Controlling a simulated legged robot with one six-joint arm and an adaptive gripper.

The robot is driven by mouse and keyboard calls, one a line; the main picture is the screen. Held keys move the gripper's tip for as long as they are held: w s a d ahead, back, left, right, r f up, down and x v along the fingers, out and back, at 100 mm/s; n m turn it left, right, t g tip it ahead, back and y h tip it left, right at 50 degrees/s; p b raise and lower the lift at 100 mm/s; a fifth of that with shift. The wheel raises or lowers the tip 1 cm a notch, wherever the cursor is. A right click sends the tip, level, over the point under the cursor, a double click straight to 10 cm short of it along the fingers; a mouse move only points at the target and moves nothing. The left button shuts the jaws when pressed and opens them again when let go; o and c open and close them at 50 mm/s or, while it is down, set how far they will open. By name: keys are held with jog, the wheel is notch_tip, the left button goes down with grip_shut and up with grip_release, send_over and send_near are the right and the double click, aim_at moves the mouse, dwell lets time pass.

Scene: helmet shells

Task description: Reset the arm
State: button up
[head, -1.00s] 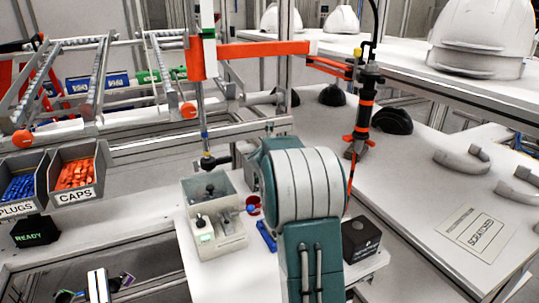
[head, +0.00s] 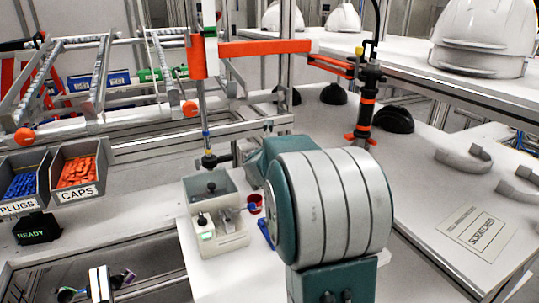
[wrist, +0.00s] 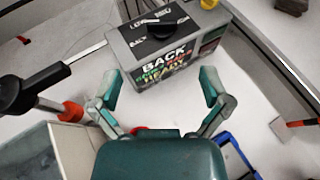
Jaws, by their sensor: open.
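My gripper (wrist: 168,100) shows in the wrist view with its two fingers spread wide and nothing between them. Beyond the fingertips stands a grey box (wrist: 160,52) with a black knob on top and lettering that reads in part "BACK" and "READY". In the head view my grey and teal arm (head: 335,205) fills the lower middle, and the gripper itself is hidden behind it.
Bins of blue plugs (head: 22,188) and orange caps (head: 78,175) are at left. A "SCRATCHED" sheet (head: 475,232) lies on the right table near white helmets (head: 480,40).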

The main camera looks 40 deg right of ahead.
jog(key=shift+v, duration=1.05)
jog(key=a+r+n+y, duration=0.1)
jog(key=a+n, duration=0.3)
jog(key=s+a+r+n+t+y, duration=0.1)
jog(key=a+n+y, duration=0.1)
jog(key=a+n, duration=0.3)
jog(key=s+a+r+n+t+y, duration=0.1)
jog(key=a+n+y, duration=0.1)
jog(key=a+n, duration=0.2)
jog(key=shift+a+r, duration=0.35)
jog(key=shift+a, duration=0.2)
jog(key=s+a+n+y, duration=0.4)
jog(key=s+a+n, duration=0.2)
jog(key=a+n, duration=0.45)
jog(key=s+a+f+n+g, duration=0.3)
jog(key=s+n, duration=0.7)
jog(key=s+a+f+n+g, duration=0.2)
jog(key=s+f+n+g, duration=0.1)
jog(key=s+n, duration=0.7)
jog(key=shift+a+n, duration=0.4)
jog(key=shift+n, duration=0.15)
